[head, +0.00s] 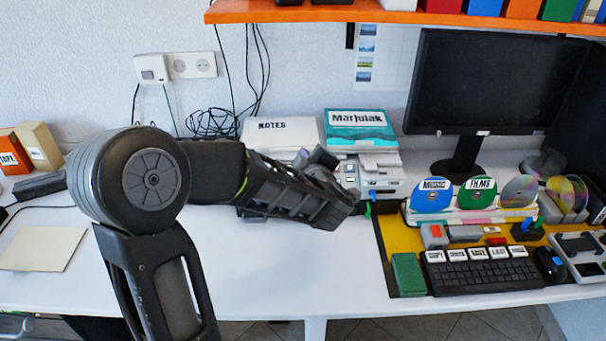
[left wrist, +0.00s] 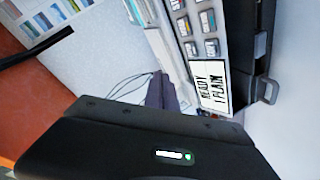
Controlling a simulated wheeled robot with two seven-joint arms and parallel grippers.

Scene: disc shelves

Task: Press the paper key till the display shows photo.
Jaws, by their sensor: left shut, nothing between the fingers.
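The printer (head: 382,178) stands at the back of the white desk, partly behind my left arm. In the left wrist view its panel is turned on its side, with a lit display (left wrist: 210,88) reading "READY" and "PLAIN". Several small keys (left wrist: 208,30) sit in rows beside the display; their labels are too small to read. My left gripper (head: 322,158) is at the printer's left front, shut and empty. Its dark fingers (left wrist: 163,92) show near the panel in the left wrist view; I cannot tell whether they touch a key. My right gripper is not in view.
White "NOTES" (head: 281,132) and teal "Marjulak" (head: 359,129) stacks are behind my gripper. Right are a disc rack (head: 470,213), a keyboard (head: 482,276) and a monitor (head: 490,85). An orange shelf (head: 400,16) runs above. The desk's front middle is clear.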

